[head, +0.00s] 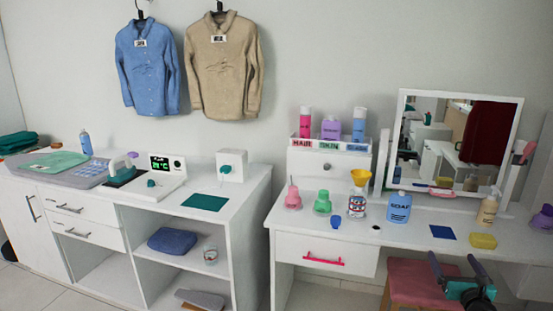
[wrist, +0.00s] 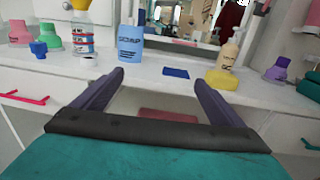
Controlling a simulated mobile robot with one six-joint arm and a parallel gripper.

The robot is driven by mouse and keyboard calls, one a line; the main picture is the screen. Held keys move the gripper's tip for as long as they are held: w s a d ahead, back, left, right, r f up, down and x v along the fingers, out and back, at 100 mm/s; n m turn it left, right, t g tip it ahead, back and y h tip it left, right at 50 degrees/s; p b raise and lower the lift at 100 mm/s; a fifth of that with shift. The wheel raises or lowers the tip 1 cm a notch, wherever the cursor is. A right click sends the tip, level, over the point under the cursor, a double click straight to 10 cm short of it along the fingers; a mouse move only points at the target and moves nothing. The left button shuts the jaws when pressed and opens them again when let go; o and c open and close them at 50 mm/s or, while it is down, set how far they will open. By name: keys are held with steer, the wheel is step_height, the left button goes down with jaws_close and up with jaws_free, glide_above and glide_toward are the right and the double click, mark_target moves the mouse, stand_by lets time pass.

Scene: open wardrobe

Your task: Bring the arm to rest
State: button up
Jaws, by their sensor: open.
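My gripper (head: 456,267) shows at the lower right of the head view, in front of the vanity table and above the pink stool. Its two dark fingers also show in the wrist view (wrist: 159,90), spread wide apart with nothing between them. The gripper is open and empty, apart from the table's front edge. Beyond the fingers, a blue soap bottle (wrist: 130,45), a dark blue cloth square (wrist: 176,72) and a yellow sponge (wrist: 220,81) lie or stand on the tabletop.
The vanity table (head: 400,232) carries a mirror (head: 401,140), a pump bottle (head: 487,208) and several small bottles. The pink stool (head: 410,279) stands under it. A white counter (head: 245,187) with open shelves is at the left. Two shirts hang on the wall. The floor between the units is narrow.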

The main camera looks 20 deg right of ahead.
steer(key=w+a+f+n+t+y+p, duration=0.1)
steer(key=w+a+f+y, duration=0.3)
steer(key=w+a, duration=0.7)
steer(key=w+a+f+n+y+p, duration=0.1)
steer(key=w+a+f+y+p, duration=0.15)
steer(key=w+a+f, duration=0.65)
steer(key=w+a+f+m+g, duration=0.1)
steer(key=a+f+m, duration=0.1)
steer(key=a+f, duration=0.35)
steer(key=w+a+f+m+g+p, duration=0.1)
steer(key=w+a+f+m, duration=0.1)
steer(key=a, duration=0.7)
steer(key=w+a+f+m+g, duration=0.1)
steer(key=a+f+m, duration=0.15)
steer(key=a, duration=0.45)
steer(key=s+a+f+m+g+p, duration=0.1)
steer(key=s+a+f+m+g, duration=0.5)
steer(key=s+f, duration=0.4)
steer(key=s+a+f+m+g+p, duration=0.1)
steer(key=s+a+f+m+g, duration=0.5)
steer(key=s+a+f, duration=0.4)
steer(key=s+a+m+g+y, duration=0.3)
steer(key=s+m+g, duration=0.3)
steer(key=s+m, duration=0.7)
steer(key=s, duration=0.5)
steer(key=shift+a+g, duration=0.3)
steer(key=shift+a, duration=0.1)
